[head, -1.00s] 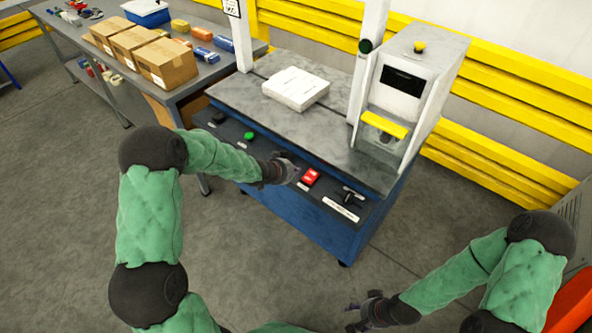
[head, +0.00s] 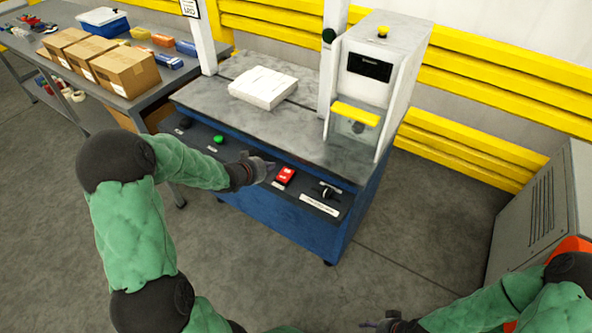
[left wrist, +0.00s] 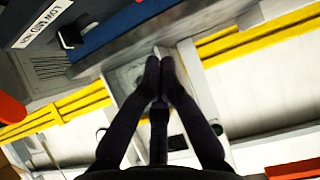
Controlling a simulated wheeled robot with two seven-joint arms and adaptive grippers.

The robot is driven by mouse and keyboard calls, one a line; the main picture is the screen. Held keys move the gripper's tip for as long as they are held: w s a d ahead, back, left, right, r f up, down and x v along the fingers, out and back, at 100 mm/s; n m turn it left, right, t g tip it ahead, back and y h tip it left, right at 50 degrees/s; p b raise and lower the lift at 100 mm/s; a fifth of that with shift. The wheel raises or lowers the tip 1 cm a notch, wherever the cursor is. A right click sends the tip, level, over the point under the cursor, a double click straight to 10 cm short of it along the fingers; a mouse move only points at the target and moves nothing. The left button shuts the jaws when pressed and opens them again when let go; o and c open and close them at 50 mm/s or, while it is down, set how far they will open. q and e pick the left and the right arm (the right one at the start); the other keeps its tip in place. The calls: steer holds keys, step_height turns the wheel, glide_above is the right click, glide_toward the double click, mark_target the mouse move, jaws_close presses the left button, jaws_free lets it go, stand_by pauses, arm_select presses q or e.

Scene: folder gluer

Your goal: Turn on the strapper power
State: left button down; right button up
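The strapper is a blue cabinet with a grey top (head: 225,105). Its front panel carries a red switch (head: 285,175), a green button (head: 218,139) and a black selector knob (head: 325,191) above a white label. My left gripper (head: 271,166) is just left of the red switch, and I cannot tell whether it touches it. In the left wrist view its two fingers (left wrist: 159,64) are together with nothing between them. The knob (left wrist: 69,38) and its label also show there. My right gripper (head: 372,325) is low at the bottom edge, away from the strapper; its fingers are unclear.
A white package (head: 263,87) lies on the strapper top, left of the white upright unit (head: 378,80). A bench with cardboard boxes (head: 122,72) stands at left. A grey cabinet (head: 545,215) stands at right. Open floor lies in front of the strapper.

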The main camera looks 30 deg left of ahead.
arm_select(q)
steer(key=b, duration=0.4)
glide_above(285, 174)
steer(key=f, duration=0.6)
steer(key=shift+s+f, duration=0.2)
steer(key=shift+f+b, duration=0.55)
steer(key=shift+f, duration=0.2)
steer(key=shift+w+f+b, duration=0.2)
steer(key=shift+f+b, duration=0.25)
steer(key=shift+f, duration=0.45)
